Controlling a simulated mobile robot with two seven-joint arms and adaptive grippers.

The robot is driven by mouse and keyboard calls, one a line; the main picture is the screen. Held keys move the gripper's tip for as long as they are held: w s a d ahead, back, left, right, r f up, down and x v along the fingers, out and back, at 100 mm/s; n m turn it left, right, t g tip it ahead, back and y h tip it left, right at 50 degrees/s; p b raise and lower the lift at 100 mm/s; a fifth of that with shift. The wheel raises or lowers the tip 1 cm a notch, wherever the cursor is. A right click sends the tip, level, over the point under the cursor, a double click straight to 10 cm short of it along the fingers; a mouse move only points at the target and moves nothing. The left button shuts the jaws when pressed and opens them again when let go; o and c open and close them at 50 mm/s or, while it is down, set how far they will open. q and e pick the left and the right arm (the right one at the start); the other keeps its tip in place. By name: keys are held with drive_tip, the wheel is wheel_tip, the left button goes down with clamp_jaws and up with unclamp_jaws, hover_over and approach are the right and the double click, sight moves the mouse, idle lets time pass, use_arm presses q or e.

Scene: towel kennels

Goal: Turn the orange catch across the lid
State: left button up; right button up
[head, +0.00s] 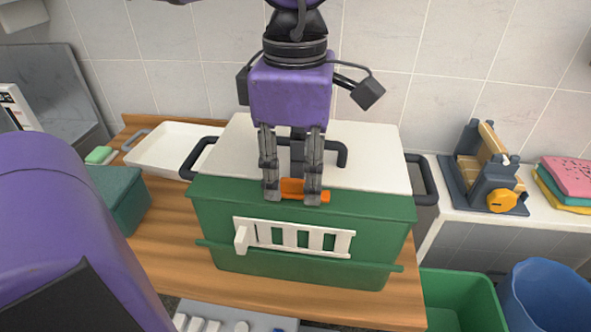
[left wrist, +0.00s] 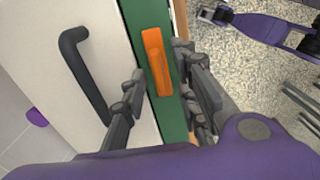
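The orange catch (head: 291,188) lies lengthwise along the front green rim of the box (head: 300,217), beside the white lid (head: 375,160). It also shows in the left wrist view (left wrist: 156,62), lying along the green strip and off the lid. My left gripper (head: 292,196) reaches down from above with one finger near each end of the catch in the head view. In the left wrist view its fingers (left wrist: 160,85) are apart, one on each side of the catch, with green showing between. Whether either finger touches it is unclear. My right gripper is not seen.
A dark handle (left wrist: 80,75) stands up from the lid, behind my fingers. A white slatted grille (head: 293,237) is on the box front. A white tray (head: 165,148) and a small green container (head: 120,197) stand to the left. A blue bin (head: 545,298) is at lower right.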

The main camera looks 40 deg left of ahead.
use_arm(q)
clamp_jaws()
